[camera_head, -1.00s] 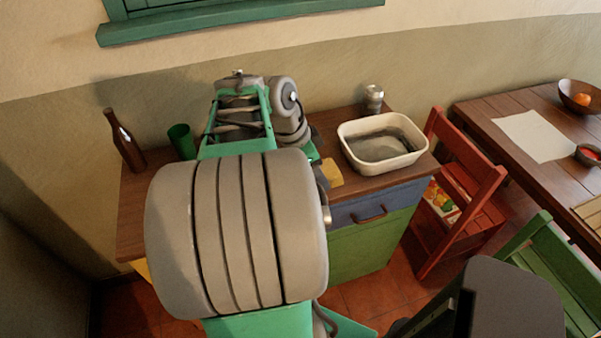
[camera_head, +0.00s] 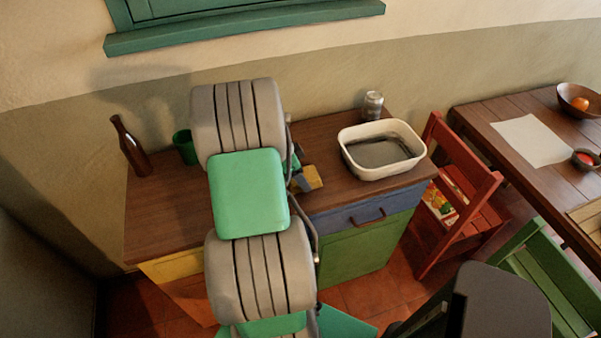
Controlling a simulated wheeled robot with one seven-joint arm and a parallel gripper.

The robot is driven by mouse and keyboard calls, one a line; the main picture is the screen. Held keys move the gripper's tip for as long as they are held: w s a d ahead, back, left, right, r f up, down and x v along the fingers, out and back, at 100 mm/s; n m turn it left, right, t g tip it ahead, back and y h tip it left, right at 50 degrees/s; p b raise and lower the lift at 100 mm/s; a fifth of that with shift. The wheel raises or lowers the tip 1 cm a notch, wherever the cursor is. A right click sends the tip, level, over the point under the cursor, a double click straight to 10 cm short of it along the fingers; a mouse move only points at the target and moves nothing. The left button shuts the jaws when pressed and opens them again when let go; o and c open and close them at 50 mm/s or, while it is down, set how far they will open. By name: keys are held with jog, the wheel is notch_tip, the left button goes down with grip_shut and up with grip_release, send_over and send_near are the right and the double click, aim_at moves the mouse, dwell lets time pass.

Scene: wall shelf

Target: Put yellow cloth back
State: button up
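A small yellow piece, which looks like the yellow cloth (camera_head: 313,176), shows on or just above the wooden counter (camera_head: 335,191), left of the white basin. My gripper (camera_head: 300,180) shows only as a small dark part at the cloth's left edge, mostly hidden behind my own arm. It touches or overlaps the cloth in this view. I cannot tell whether its fingers are open or closed on the cloth, or whether the cloth is lifted.
A white basin (camera_head: 349,160) with a grey inside stands at the counter's right end, with a metal can (camera_head: 373,105) behind it. A brown bottle (camera_head: 128,145) and a green cup (camera_head: 185,147) stand at left. A red chair (camera_head: 462,190) is beside the counter.

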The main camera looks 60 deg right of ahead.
jog(key=shift+f+b, duration=0.2)
jog(key=shift+b, duration=0.1)
jog(key=o, duration=1.2)
jog(key=shift+r, duration=0.1)
